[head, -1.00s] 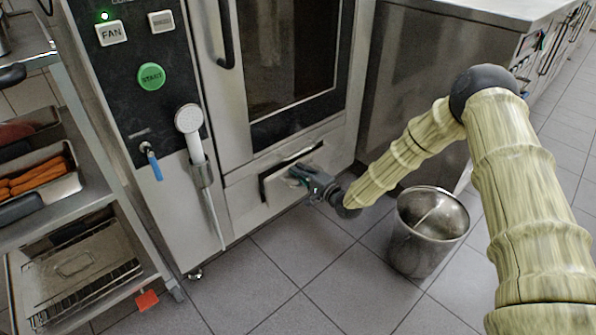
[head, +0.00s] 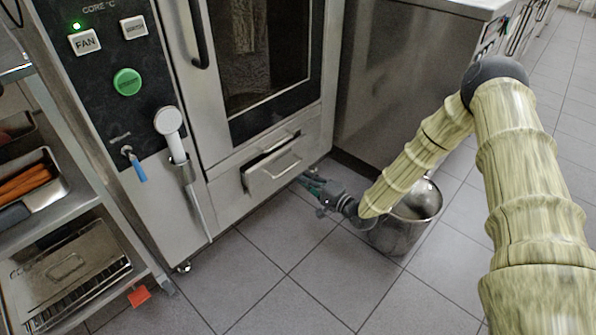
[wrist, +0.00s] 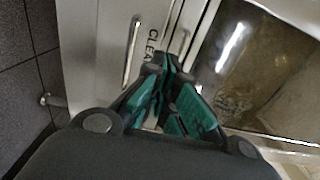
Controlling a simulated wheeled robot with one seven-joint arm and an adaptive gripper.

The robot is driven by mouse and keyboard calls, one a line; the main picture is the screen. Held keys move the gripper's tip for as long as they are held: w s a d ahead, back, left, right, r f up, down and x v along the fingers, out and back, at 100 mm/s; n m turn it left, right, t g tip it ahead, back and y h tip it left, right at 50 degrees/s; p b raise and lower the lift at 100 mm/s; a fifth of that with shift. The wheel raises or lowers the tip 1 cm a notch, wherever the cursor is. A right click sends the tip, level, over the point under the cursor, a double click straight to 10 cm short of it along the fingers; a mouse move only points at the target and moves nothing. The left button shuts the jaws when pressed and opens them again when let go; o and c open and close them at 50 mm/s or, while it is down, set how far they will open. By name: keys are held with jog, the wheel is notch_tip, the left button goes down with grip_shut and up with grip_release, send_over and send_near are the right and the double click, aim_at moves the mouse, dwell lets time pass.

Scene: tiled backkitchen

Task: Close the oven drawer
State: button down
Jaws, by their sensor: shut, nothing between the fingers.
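The oven drawer (head: 284,172) is a steel front with a bar handle, low on the oven under the glass door. It stands out a little, with a dark gap along its top edge. My gripper (head: 303,182) is at the lower right of the drawer front, low over the floor. I cannot tell if it touches the drawer. In the wrist view my gripper (wrist: 170,65) is shut and empty, its green-padded fingers together over the steel panel. A bar handle (wrist: 131,52) and part of a "CLEA" label show beside the fingers.
A steel bin (head: 400,240) stands on the floor under my forearm. The oven (head: 225,160) has a hand shower (head: 168,122) on its front. A rack (head: 75,225) with trays stands at left.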

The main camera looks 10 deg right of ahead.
aim_at(294, 166)
jog(key=c, duration=2)
grip_release()
jog(key=shift+s+d, duration=0.15)
jog(key=shift+s, duration=0.05)
jog(key=o, duration=0.3)
jog(key=shift+w+d+f+b, duration=0.15)
jog(key=shift+d+f+b, duration=0.05)
jog(key=shift+f+b, duration=0.1)
jog(key=shift+o, duration=1.1)
jog(key=shift+g+h, duration=0.7)
jog(key=shift+g, duration=0.2)
jog(key=w+d+b, duration=0.1)
jog(key=w+d+f+b, duration=0.2)
jog(key=w, duration=0.1)
jog(key=shift+w+f, duration=0.1)
jog(key=shift+f, duration=0.15)
jog(key=shift+b+x, duration=2.3)
jog(key=shift+x, duration=3.1)
jog(key=shift+c, duration=0.2)
grip_shut()
